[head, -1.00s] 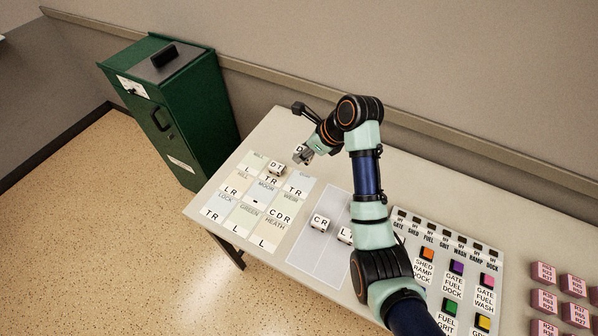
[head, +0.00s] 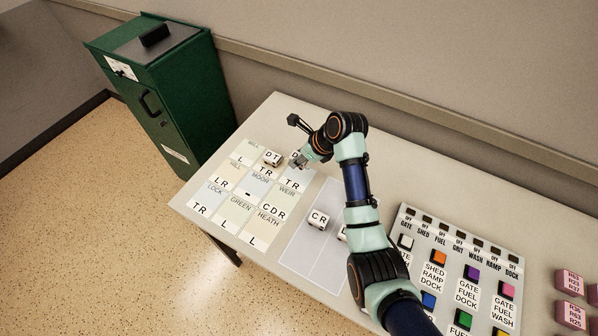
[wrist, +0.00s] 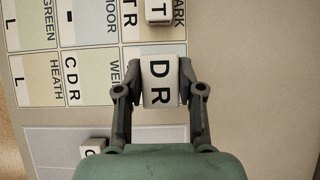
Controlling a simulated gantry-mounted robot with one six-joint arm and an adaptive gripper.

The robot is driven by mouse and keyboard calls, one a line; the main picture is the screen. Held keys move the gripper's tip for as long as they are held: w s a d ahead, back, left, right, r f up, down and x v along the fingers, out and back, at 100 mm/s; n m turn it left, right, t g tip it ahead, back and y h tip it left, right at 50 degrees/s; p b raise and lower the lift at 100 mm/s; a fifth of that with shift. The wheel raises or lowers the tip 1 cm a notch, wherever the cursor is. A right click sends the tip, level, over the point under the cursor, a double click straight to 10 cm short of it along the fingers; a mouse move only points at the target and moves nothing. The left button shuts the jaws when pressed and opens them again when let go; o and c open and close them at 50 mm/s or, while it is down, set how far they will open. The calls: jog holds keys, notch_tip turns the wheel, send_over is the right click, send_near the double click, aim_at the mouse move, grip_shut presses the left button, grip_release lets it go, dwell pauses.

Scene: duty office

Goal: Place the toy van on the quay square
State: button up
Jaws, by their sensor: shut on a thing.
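My gripper (wrist: 160,92) is shut on a white toy van marked DR (wrist: 160,80), one finger on each side. In the head view the van (head: 294,155) shows only in part beside the gripper (head: 298,162), at the far right corner of the lettered board (head: 232,212). In the wrist view it covers part of a pale square (wrist: 148,52) between the PARK and WEIR squares. That square's name is hidden, and I see no quay label. I cannot tell whether the van touches the board.
A van marked DT (head: 272,158) stands close by on the board. A CR van (head: 318,220) and a partly hidden van stand on the grey panel (head: 300,258). A button panel (head: 408,222) lies at right. The table behind the board is clear.

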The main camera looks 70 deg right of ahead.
aim_at(293, 172)
notch_tip(293, 172, down, 6)
jog(key=shift+b, duration=1.2)
jog(key=shift+r, duration=0.1)
jog(key=o, duration=1.1)
jog(key=shift+r, duration=0.25)
jog(key=p+v, duration=0.5)
jog(key=v, duration=0.6)
jog(key=shift+s+r, duration=0.2)
jog(key=shift+r, duration=0.05)
